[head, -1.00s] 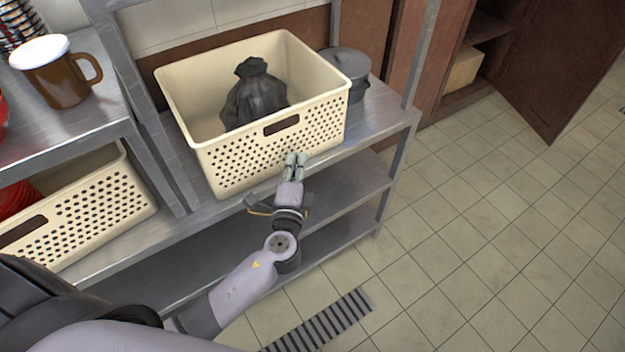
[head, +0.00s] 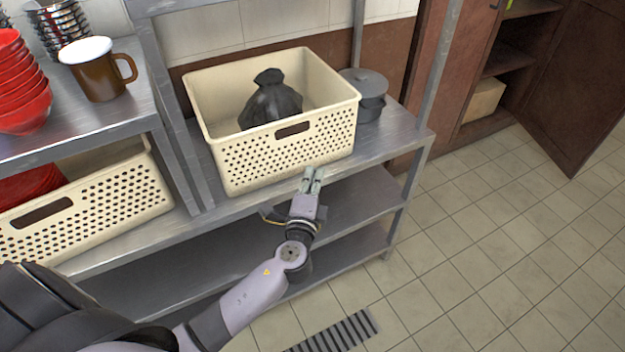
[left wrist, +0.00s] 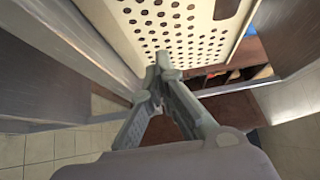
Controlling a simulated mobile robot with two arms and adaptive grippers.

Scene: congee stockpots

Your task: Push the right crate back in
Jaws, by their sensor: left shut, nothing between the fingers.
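The right crate (head: 290,152) is a cream perforated plastic crate on the metal shelf, with a black tied bag (head: 270,100) inside. Its front wall has a slot handle and stands near the shelf's front edge. My left gripper (head: 313,178) is shut and empty, with its fingertips at the lower part of the crate's front wall, right of its middle. In the left wrist view the crate's front wall (left wrist: 185,28) fills the top, and the closed fingertips (left wrist: 163,65) are at or just below it; contact is hard to tell. My right gripper is not in view.
A grey lidded pot (head: 368,92) stands right of the crate. Another cream crate (head: 100,205) with red items sits at the left, beyond a shelf post (head: 182,165). A brown mug (head: 98,72) and red bowls (head: 22,90) stand on the upper left shelf.

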